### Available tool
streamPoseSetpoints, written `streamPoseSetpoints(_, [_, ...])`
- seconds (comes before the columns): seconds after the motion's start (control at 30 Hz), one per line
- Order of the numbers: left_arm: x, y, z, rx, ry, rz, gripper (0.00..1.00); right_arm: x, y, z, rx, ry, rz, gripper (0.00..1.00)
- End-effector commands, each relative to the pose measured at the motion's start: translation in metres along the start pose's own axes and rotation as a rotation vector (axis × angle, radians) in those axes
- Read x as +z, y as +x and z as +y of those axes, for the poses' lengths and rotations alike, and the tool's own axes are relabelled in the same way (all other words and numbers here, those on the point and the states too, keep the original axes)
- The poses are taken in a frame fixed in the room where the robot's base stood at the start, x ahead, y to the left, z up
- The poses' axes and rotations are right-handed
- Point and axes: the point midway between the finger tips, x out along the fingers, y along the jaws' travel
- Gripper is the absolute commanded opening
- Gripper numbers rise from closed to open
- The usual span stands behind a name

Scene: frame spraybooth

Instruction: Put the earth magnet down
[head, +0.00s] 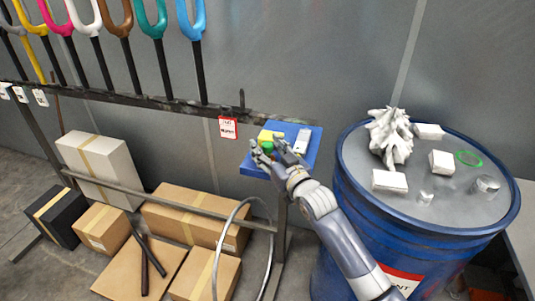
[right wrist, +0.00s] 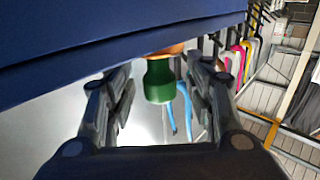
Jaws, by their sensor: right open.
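The earth magnet appears to be the small green piece (head: 267,146) at the front left of the blue tray (head: 312,150). In the right wrist view it is a green cylinder (right wrist: 160,82) with an orange-copper end against the blue tray (right wrist: 110,38). My right gripper (head: 266,154) is open at the tray's front edge. Its fingers stand on either side of the green cylinder, with gaps showing in the right wrist view. The gripper partly hides the piece in the head view. My left gripper is not in view.
A yellow item (head: 270,135) and a white item (head: 302,140) lie on the tray. A blue drum (head: 345,215) on the right bears white blocks and a green ring (head: 468,158). Coloured forks (head: 197,50) stand on the rack. Boxes (head: 190,215) lie below.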

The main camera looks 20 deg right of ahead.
Motion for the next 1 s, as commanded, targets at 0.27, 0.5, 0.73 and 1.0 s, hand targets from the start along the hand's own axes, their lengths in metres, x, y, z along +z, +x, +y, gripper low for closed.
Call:
streamPoseSetpoints(0.27, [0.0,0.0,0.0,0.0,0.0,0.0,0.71,0.0,0.0,0.0,0.0,0.0,-0.001,0.01])
streamPoseSetpoints(0.5, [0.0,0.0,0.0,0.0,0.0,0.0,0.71,-0.001,0.0,0.0,0.0,-0.001,0.001,0.0])
streamPoseSetpoints(0.73, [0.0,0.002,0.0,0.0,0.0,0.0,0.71,-0.007,0.0,0.001,0.0,-0.001,0.003,0.0])
streamPoseSetpoints(1.0, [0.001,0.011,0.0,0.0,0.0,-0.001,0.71,-0.035,-0.01,-0.004,-0.002,0.001,0.0,0.0])
